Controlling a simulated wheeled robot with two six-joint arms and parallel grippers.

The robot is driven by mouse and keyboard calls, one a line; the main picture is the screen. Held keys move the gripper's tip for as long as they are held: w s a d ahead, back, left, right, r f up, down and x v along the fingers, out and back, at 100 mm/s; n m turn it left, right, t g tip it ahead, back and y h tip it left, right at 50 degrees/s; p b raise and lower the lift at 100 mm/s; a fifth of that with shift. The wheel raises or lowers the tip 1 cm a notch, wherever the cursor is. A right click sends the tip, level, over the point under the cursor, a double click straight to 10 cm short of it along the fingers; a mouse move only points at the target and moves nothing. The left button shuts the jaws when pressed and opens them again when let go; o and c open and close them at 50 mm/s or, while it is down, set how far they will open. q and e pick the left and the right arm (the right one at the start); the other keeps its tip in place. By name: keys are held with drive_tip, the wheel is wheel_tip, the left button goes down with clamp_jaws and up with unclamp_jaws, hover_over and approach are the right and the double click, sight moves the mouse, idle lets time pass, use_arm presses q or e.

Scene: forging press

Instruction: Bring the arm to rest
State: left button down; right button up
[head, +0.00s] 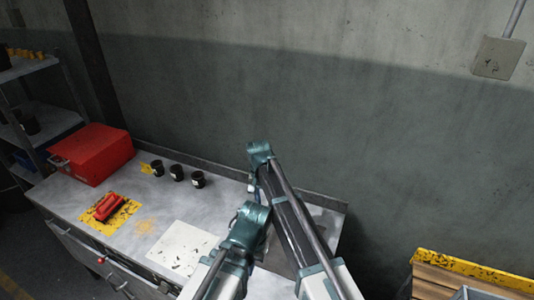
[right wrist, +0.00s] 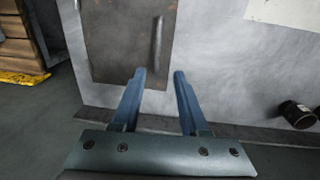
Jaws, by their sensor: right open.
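My right gripper (right wrist: 159,73) shows in the right wrist view with its two blue fingers spread apart. Nothing is between them. It is over the grey bench, near a dark metal plate with a bar handle (right wrist: 125,45); I cannot tell its height above the bench. In the head view my arm links rise from the bottom middle over the right part of the bench (head: 210,215), and the fingers cannot be made out there. My left gripper is not seen.
On the bench stand a red box (head: 92,153), a red tool (head: 109,206) on a yellow mat, several black cups (head: 177,173) and a white sheet (head: 183,248). A shelf (head: 40,110) is at left. A wooden crate (head: 450,285) is at lower right. Wall behind.

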drive_tip(key=s+d+n+t+y, duration=0.1)
drive_tip(key=s+d+n, duration=0.4)
drive_tip(key=s+d, duration=1.45)
drive_tip(key=s+a+f+n+b, duration=0.1)
drive_tip(key=s+a+f+b, duration=0.1)
drive_tip(key=a, duration=0.3)
drive_tip(key=s+a+f+n+h+b, duration=0.1)
drive_tip(key=s+a+f+n+b, duration=0.1)
drive_tip(key=a, duration=0.4)
wheel_tip(320, 180, down, 2)
drive_tip(key=shift+s+a+f+g+b, duration=0.15)
drive_tip(key=shift+s+g+b, duration=0.25)
drive_tip(key=shift+s+b, duration=0.6)
